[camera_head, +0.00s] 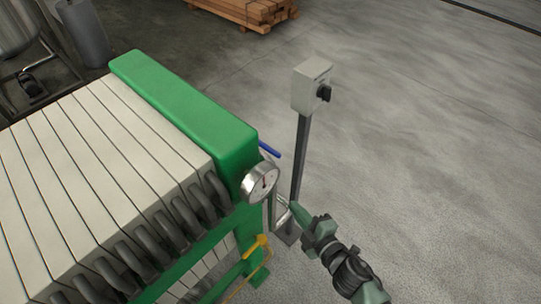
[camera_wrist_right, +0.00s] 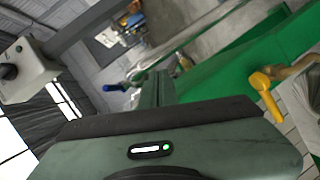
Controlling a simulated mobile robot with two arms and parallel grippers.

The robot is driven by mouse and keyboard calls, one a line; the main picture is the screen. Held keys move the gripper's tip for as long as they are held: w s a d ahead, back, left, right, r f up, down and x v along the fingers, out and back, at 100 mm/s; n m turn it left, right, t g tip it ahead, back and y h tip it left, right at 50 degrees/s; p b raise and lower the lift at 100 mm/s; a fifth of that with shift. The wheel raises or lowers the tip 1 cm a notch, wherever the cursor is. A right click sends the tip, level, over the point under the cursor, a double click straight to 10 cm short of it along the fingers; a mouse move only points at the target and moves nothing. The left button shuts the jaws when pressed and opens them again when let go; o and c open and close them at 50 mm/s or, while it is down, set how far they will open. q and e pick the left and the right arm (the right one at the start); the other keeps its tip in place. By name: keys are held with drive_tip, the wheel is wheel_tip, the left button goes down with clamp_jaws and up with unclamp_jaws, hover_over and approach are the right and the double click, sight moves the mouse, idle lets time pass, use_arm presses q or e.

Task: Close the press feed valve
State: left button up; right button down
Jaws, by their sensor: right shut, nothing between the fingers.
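The green filter press (camera_head: 185,105) with white plates fills the left of the head view. A blue lever handle (camera_head: 270,149) sticks out past its end, behind the round gauge (camera_head: 261,182). A yellow lever handle (camera_head: 257,246) sits lower on the same end. I cannot tell which lever is the press feed valve. My right gripper (camera_head: 294,208) is shut and empty, right of the press end and below the blue lever. In the right wrist view, the blue lever (camera_wrist_right: 111,88) is left of the fingers and the yellow lever (camera_wrist_right: 262,86) to the right. My left gripper is not in view.
A grey switch box (camera_head: 312,88) with a black knob stands on a post just beyond my right gripper; the box (camera_wrist_right: 27,72) also shows in the wrist view. Stacked timber (camera_head: 245,12) lies far back. The floor on the right is clear.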

sight(264, 146)
drive_tip(key=a+r+n+t+y, duration=0.1)
drive_tip(key=a+r+n+y, duration=0.25)
drive_tip(key=r, duration=0.75)
drive_tip(key=shift+h, duration=0.35)
drive_tip(key=w+a, duration=0.1)
drive_tip(key=w, duration=0.2)
drive_tip(key=w+a+f+p, duration=0.1)
drive_tip(key=w, duration=0.3)
drive_tip(key=w+a+p, duration=0.1)
drive_tip(key=w, duration=0.2)
drive_tip(key=shift+w+a+f, duration=0.15)
drive_tip(key=shift+w+f, duration=0.05)
drive_tip(key=shift+w, duration=0.05)
drive_tip(key=shift+n, duration=0.25)
